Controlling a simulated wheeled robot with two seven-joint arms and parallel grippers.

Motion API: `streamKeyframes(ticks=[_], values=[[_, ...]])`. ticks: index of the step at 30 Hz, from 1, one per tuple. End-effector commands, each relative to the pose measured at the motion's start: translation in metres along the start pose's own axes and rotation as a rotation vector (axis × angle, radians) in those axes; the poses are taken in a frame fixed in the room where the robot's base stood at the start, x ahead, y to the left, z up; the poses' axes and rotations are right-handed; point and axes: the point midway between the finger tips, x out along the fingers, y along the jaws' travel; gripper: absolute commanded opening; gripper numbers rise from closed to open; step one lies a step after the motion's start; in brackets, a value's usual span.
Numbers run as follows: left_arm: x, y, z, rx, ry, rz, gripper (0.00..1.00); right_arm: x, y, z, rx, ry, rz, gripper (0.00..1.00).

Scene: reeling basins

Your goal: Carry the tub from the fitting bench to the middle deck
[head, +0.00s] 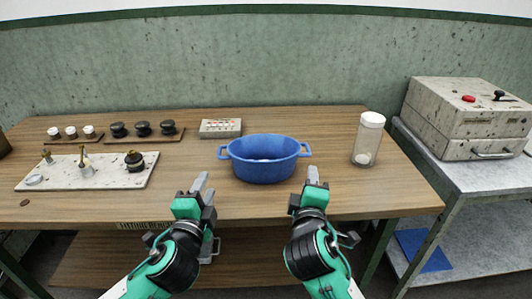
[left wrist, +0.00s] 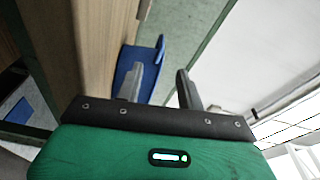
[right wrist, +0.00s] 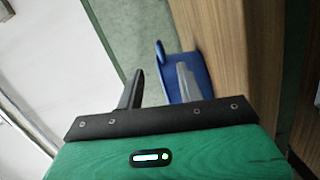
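The blue tub (head: 264,168) stands upright on the wooden fitting bench (head: 235,204), with a handle on its left and right sides. My left gripper (head: 205,186) is open and empty at the bench's front, left of and nearer than the tub. My right gripper (head: 313,179) is at the front right of the tub, apart from it. The tub also shows beyond the fingers in the left wrist view (left wrist: 128,64) and the right wrist view (right wrist: 184,68). Both wrist views show the fingers spread with nothing between them.
A white-lidded jar (head: 368,140) stands right of the tub. A board with fittings (head: 110,178), knob strips and a small box (head: 220,128) lie to the left. A grey cart (head: 470,176) at the right carries a speckled machine (head: 465,115); a blue mat (head: 420,250) lies on its lower shelf.

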Motion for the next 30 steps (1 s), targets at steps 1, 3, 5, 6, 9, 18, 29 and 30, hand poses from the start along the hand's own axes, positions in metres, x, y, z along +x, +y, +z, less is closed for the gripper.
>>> streamKeyframes(ticks=[1, 3, 5, 6, 9, 18, 29, 30], values=[[0.0, 0.0, 0.0, 0.0, 0.0, 0.0, 0.38, 0.0, 0.0, 0.0, 0.0, 0.0, 0.0, 0.37], [0.0, 0.0, 0.0, -0.001, 0.0, 0.001, 0.38, 0.0, 0.0, 0.0, 0.0, 0.0, 0.0, 0.37], [0.0, 0.0, 0.0, -0.001, 0.0, 0.001, 0.38, 0.0, 0.0, 0.0, 0.0, 0.0, 0.0, 0.37], [0.0, 0.0, 0.0, -0.001, 0.0, 0.001, 0.38, 0.0, 0.0, 0.0, 0.0, 0.0, 0.0, 0.37], [0.0, 0.0, 0.0, -0.001, 0.0, 0.001, 0.38, 0.0, 0.0, 0.0, 0.001, 0.0, 0.0, 0.37], [0.008, 0.0, 0.0, 0.0, 0.0, 0.0, 0.38, 0.007, 0.0, 0.0, -0.001, 0.0, 0.001, 0.37], [0.071, -0.001, 0.0, 0.0, -0.002, -0.001, 0.38, 0.071, 0.001, 0.0, -0.002, -0.002, 0.002, 0.37], [0.08, -0.001, 0.0, 0.001, -0.002, -0.001, 0.38, 0.08, 0.001, 0.0, -0.001, -0.002, 0.001, 0.37]])
